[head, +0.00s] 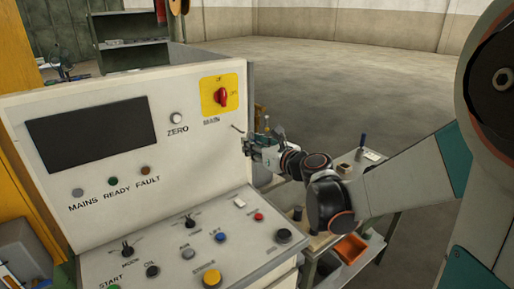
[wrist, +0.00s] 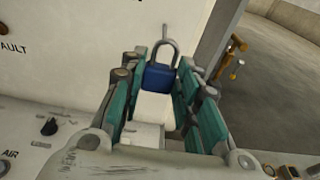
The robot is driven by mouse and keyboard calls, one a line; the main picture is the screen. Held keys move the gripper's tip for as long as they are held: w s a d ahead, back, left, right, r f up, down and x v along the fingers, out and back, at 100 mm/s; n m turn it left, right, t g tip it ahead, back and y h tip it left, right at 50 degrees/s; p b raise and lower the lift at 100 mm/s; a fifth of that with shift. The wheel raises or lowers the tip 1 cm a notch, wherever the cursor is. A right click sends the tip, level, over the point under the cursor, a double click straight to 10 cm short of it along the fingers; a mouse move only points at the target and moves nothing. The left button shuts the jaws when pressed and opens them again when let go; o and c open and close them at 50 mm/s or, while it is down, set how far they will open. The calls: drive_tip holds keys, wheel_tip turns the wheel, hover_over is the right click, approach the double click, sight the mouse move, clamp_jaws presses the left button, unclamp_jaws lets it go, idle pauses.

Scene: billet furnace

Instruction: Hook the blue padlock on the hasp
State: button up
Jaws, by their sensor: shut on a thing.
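My gripper (wrist: 158,90) is shut on the blue padlock (wrist: 160,78), its teal-sided fingers on either side of the body. The padlock's grey shackle (wrist: 166,44) points up, away from my gripper, in the wrist view. A thin grey pin (wrist: 164,32) shows just at the top of the shackle, against the white panel; it looks like the hasp. I cannot tell whether the shackle is around it or only in front of it. In the head view my gripper (head: 256,137) is at the panel's right edge, below and right of the red switch, and the pin (head: 237,128) is just left of it.
The white control panel (head: 180,160) carries a red rotary switch (head: 222,96) on a yellow plate. Its sloping desk (head: 170,250) has several buttons and knobs. A side table (head: 370,190) with an orange bin (head: 349,249) stands below my arm. Open floor lies behind.

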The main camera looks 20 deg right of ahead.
drive_tip(key=shift+b+x, duration=0.65)
drive_tip(key=shift+x, duration=2.1)
drive_tip(key=shift+f, duration=0.15)
drive_tip(key=o, duration=1.2)
drive_tip(key=shift+c, duration=0.2)
